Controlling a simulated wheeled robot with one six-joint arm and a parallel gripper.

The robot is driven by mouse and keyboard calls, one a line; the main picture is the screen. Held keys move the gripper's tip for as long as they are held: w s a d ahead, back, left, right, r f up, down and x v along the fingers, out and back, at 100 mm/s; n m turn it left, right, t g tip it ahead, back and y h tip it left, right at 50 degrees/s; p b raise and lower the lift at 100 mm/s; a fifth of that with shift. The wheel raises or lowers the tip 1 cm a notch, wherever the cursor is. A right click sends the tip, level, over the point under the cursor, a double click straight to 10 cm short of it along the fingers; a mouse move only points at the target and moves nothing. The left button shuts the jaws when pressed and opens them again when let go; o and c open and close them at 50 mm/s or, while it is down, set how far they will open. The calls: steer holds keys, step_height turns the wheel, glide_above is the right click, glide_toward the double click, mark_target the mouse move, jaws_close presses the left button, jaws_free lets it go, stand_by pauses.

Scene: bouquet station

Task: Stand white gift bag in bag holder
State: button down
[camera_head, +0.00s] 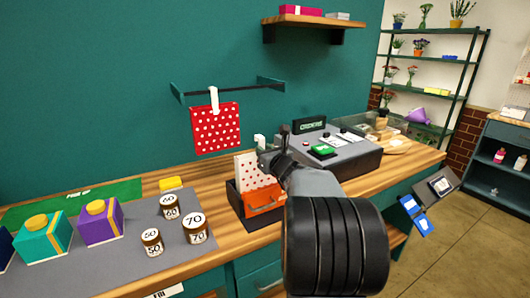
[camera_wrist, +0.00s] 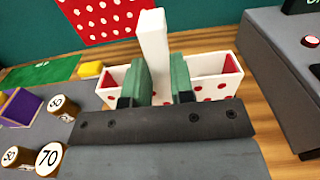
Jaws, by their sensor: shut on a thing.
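The white gift bag (camera_head: 246,171) with red dots is upright at the dark bag holder (camera_head: 237,204) on the counter. Its lower part is hidden behind an orange item, so I cannot tell whether it rests on the holder's floor. In the wrist view the white bag (camera_wrist: 228,78) shows its open top and red inside. My gripper (camera_head: 270,157) is above the bag, its green fingers (camera_wrist: 160,80) shut on the bag's tall white handle (camera_wrist: 152,45).
The orange item (camera_head: 263,199) sits at the holder's front. A red dotted bag (camera_head: 215,129) hangs from the wall rail (camera_head: 235,91). Numbered jars (camera_head: 195,227) and gift boxes (camera_head: 100,222) stand to the left. A grey console (camera_head: 335,158) stands close on the right.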

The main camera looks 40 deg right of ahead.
steer(key=c, duration=0.9)
jaws_free()
steer(key=shift+s, duration=0.1)
steer(key=s+a, duration=0.2)
steer(key=s, duration=1.1)
steer(key=shift+s+b, duration=0.3)
steer(key=shift+b, duration=0.15)
